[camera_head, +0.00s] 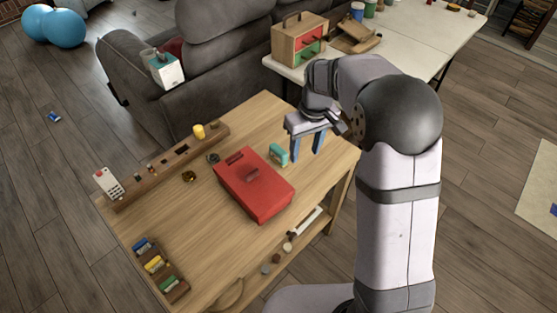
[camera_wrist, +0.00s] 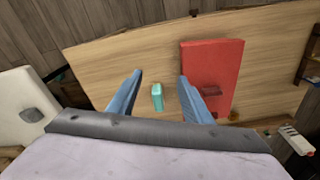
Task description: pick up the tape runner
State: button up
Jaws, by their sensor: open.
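The tape runner looks to be the small teal object (camera_head: 278,154) on the wooden table, just right of the red box. I see no contact with the teal object.
The red box (camera_head: 255,185) lies close beside the teal object; it also shows in the wrist view (camera_wrist: 225,70). A long wooden rack (camera_head: 160,175) with small items stands along the back left. A wooden tray (camera_head: 178,291) with coloured pieces sits at front left. A grey sofa (camera_head: 215,85) is behind.

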aim_at(279, 149)
jog(key=w+a+f+n+b, duration=0.1)
jog(key=w+a+f, duration=0.1)
jog(key=w, duration=0.1)
jog(key=w+a+f+n+b, duration=0.1)
jog(key=w+a+f, duration=0.1)
jog(key=w, duration=0.2)
jog(key=w+a+f+n, duration=0.1)
jog(key=w+a+f, duration=0.1)
jog(key=w+f, duration=0.1)
jog(key=shift+w+a+t+y+b, duration=0.2)
jog(key=shift+a+t+y+b, duration=0.1)
jog(key=shift+b, duration=0.1)
jog(key=shift+w+a+f+p, duration=0.1)
jog(key=shift+w+f+p, duration=0.15)
jog(key=shift+f, duration=0.95)
jog(key=shift+w+a+f+p, duration=0.1)
jog(key=shift+f+p, duration=0.3)
jog(key=shift+f, duration=0.75)
jog(key=shift+w+a+f+p, duration=0.1)
jog(key=shift+w+f+p, duration=0.15)
jog(key=shift+f, duration=0.95)
grip_shut()
